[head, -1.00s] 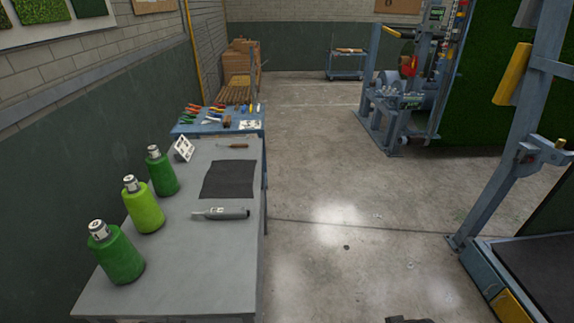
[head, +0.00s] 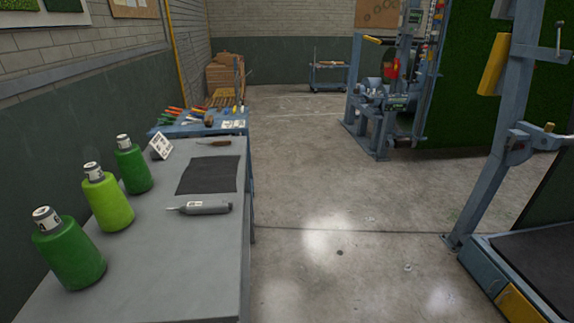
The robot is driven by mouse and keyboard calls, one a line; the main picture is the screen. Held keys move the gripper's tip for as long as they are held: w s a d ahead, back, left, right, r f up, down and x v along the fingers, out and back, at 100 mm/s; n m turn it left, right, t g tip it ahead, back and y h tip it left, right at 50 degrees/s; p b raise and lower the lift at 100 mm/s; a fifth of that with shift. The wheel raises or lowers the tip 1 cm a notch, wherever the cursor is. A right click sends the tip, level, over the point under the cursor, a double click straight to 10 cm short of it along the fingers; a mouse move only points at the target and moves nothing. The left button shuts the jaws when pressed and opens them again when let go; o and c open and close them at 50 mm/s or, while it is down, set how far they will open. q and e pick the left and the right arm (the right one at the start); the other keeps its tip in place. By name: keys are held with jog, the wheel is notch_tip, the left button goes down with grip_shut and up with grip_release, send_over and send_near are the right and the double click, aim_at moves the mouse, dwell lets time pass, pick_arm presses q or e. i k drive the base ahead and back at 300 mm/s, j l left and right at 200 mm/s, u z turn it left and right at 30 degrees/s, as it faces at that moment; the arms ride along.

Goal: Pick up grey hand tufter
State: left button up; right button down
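The grey hand tufter (head: 205,208) lies on the grey table (head: 165,270), near its right edge. It has a grey body with a white label and a thin metal tip pointing left. It lies just in front of a dark mat (head: 208,175). Neither of my grippers shows in the head view, and nothing is touching the tufter.
Three green yarn cones (head: 70,250) stand along the table's left side. A blue table with tools (head: 190,128) adjoins. A blue-framed machine (head: 385,110) stands right; the floor (head: 330,200) between is open.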

aim_at(216, 206)
jog(key=j, duration=0.6)
jog(key=k+j+z, duration=0.15)
jog(key=j, duration=1)
jog(key=j+z, duration=0.1)
jog(key=j, duration=0.45)
jog(key=k+j+z, duration=0.1)
jog(key=j, duration=0.45)
jog(key=k+j, duration=0.15)
jog(key=j, duration=0.4)
jog(key=j+z, duration=0.05)
